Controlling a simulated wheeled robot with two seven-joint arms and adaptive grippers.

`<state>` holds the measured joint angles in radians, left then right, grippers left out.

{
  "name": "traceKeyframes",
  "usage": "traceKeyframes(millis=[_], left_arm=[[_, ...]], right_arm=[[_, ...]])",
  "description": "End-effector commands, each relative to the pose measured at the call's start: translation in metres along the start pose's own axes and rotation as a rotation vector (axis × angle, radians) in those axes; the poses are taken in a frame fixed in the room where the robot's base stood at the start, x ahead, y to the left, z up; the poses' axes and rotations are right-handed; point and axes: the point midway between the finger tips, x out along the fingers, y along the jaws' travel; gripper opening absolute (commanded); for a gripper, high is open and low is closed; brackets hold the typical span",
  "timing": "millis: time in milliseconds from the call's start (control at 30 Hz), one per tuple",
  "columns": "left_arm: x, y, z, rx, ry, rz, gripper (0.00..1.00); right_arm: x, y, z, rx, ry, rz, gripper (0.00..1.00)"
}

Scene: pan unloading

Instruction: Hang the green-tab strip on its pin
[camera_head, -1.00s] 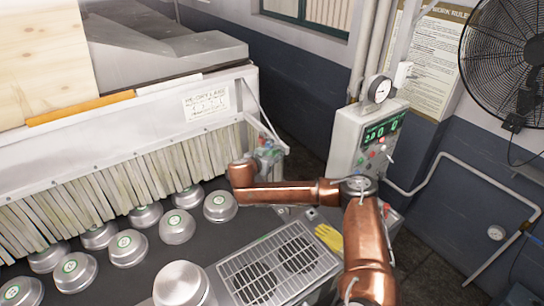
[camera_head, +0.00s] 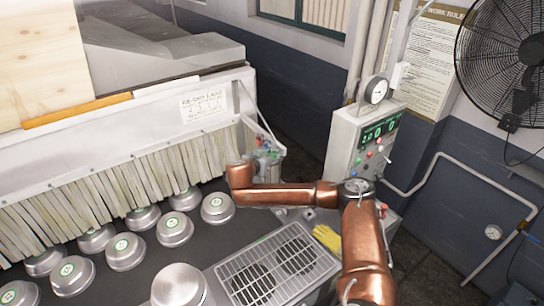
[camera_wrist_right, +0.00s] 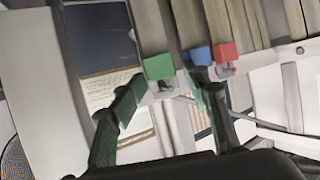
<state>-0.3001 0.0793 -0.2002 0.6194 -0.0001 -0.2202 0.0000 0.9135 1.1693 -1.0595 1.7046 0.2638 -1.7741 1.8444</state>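The green tab (camera_wrist_right: 158,67) shows in the right wrist view, just ahead of and between the fingertips of my right gripper (camera_wrist_right: 165,88). The dark green fingers are spread, with a gap between them. I cannot tell whether they touch the tab or its strip. A blue tab (camera_wrist_right: 201,56) and a red tab (camera_wrist_right: 225,52) sit to the right of the green one. In the head view, my right gripper (camera_head: 267,157) is small beside the right end of the strip curtain (camera_head: 150,178), among coloured bits. The pin cannot be made out. My left gripper is not in view.
Several round metal pans (camera_head: 218,207) with green labels stand on the dark surface before the curtain. A grated panel (camera_head: 275,262) and a yellow glove (camera_head: 327,237) lie nearer.

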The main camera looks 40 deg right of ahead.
Motion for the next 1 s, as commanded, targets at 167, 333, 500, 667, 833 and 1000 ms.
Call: traceKeyframes(millis=[167,333,500,667,833,1000], left_arm=[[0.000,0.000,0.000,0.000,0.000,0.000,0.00],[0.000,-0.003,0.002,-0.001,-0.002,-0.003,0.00],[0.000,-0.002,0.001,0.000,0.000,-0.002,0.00],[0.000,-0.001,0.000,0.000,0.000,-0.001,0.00],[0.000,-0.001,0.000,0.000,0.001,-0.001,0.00],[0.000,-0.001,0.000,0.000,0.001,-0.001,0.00]], right_arm=[[0.000,0.000,0.000,0.000,0.000,0.001,0.46],[-0.003,0.000,0.001,-0.001,-0.001,-0.001,0.46],[-0.022,-0.001,0.002,-0.001,-0.002,-0.003,0.46],[-0.051,-0.002,0.002,-0.001,-0.003,-0.004,0.46],[-0.074,-0.003,-0.003,0.001,0.002,-0.007,0.46],[-0.091,0.000,-0.003,0.001,0.004,-0.003,0.46]])
